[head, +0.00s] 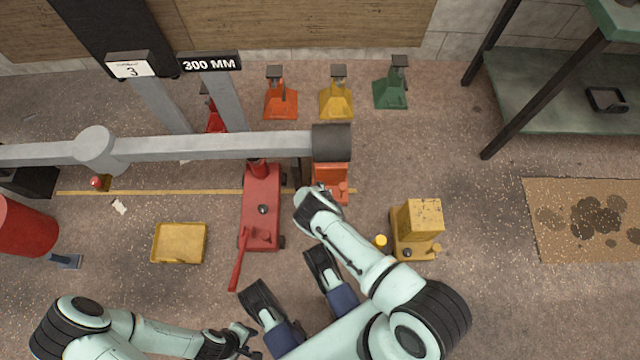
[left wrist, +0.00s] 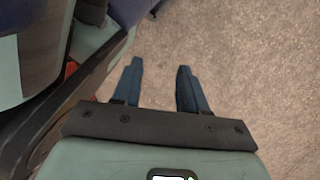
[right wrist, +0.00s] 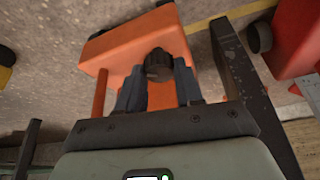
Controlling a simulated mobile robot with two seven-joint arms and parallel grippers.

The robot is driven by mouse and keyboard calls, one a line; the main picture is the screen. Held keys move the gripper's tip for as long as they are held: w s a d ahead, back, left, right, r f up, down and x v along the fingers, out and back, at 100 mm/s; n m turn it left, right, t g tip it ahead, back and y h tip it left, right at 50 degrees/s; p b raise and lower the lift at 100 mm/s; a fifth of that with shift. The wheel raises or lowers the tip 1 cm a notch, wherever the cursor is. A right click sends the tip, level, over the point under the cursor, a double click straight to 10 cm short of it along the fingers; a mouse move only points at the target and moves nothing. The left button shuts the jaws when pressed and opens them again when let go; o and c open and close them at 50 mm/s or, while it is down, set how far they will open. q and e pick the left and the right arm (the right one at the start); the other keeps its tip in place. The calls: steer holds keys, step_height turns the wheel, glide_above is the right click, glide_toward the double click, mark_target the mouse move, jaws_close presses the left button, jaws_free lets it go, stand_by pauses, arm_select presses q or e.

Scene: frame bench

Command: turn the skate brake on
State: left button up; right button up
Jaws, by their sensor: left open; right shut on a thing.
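The orange skate (head: 331,172) sits under the end of the grey horizontal pipe in the head view. In the right wrist view its orange body (right wrist: 125,47) fills the upper middle, with a dark ridged knob (right wrist: 158,65) on its near side. My right gripper (right wrist: 157,78) is shut on this knob, one blue finger on each side. In the head view my right wrist hides the fingers and the knob. The knob's brake setting cannot be read. My left gripper (head: 249,344) is open and empty at the bottom, away from the skate; its fingers (left wrist: 160,68) show over bare floor.
A red jack (head: 262,208) with a long handle stands left of the skate, and a yellow unit (head: 418,228) stands to the right. A dark post (right wrist: 245,85) rises close beside my right gripper. A yellow tray (head: 180,243) lies on the floor at left.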

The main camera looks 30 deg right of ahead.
steer(key=n+t+y+p, duration=0.1)
steer(key=n, duration=0.2)
steer(key=shift+d+n, duration=0.15)
steer(key=shift+n, duration=0.15)
steer(key=shift+n+y, duration=0.3)
steer(key=shift+n, duration=0.3)
arm_select(q)
steer(key=shift+w+d+r+t, duration=0.1)
steer(key=shift+w+r+t, duration=0.15)
steer(key=shift+w, duration=0.35)
steer(key=shift+w+r+t, duration=0.15)
steer(key=shift+w+r, duration=0.1)
steer(key=shift+w, duration=0.3)
arm_select(e)
steer(key=shift+n, duration=0.7)
steer(key=o, duration=1)
steer(key=shift+o, duration=0.2)
